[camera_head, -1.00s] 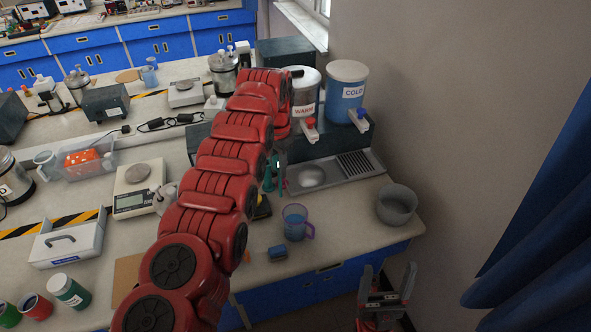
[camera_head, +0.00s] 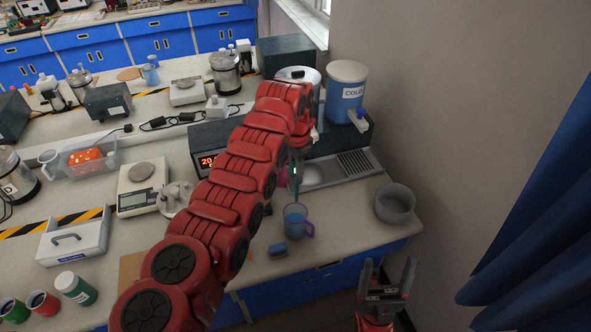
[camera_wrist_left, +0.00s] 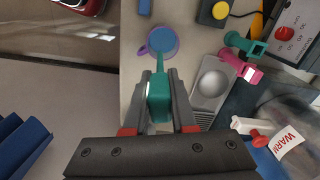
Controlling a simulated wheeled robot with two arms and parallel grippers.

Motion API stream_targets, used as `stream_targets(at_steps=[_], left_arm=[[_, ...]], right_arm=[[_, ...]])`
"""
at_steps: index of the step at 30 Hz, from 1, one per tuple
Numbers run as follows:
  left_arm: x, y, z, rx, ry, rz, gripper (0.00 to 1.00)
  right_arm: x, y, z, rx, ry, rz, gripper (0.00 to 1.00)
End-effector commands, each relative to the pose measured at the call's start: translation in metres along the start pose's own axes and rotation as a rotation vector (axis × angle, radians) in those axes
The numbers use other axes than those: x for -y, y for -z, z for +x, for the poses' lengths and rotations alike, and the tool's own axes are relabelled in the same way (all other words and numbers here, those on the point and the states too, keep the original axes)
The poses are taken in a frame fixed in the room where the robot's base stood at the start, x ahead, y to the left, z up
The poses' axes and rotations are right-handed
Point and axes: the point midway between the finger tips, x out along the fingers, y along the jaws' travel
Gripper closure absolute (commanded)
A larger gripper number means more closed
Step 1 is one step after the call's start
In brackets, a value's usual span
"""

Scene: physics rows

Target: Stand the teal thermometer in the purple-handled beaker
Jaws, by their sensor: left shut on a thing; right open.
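The purple-handled beaker (camera_head: 296,224), holding blue liquid, stands upright on the bench near its front edge. In the left wrist view the beaker (camera_wrist_left: 155,38) is straight beyond the fingertips, its handle to the left. In the head view the thermometer (camera_head: 298,178) hangs roughly upright above the beaker. I cannot tell whether its lower tip is inside the rim. My right gripper (camera_head: 388,284) is open and empty, in front of the bench.
A blue block (camera_head: 278,250) lies beside the beaker. A grey bowl (camera_head: 395,204) stands to the right. Pink (camera_wrist_left: 241,68) and green (camera_wrist_left: 245,44) pieces are near the metal sink tray (camera_wrist_left: 210,82). The cold dispenser (camera_head: 346,90) stands behind.

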Motion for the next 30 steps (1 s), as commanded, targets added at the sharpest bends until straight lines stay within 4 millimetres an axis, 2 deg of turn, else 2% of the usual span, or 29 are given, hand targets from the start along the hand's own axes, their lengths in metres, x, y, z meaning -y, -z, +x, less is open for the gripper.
stream_targets(at_steps=[13, 23, 30], left_arm=[[0.0, 0.0, 0.024, 0.0, 0.001, -0.001, 1.0], [-0.001, -0.001, 0.052, 0.003, -0.001, -0.001, 1.0], [0.0, 0.0, 0.072, 0.0, 0.001, -0.001, 1.0]], right_arm=[[0.0, 0.0, -0.001, 0.0, 0.0, 0.0, 0.24], [0.001, -0.002, -0.012, 0.0, 0.0, 0.0, 0.24], [0.002, -0.005, -0.031, 0.0, 0.0, 0.0, 0.24]])
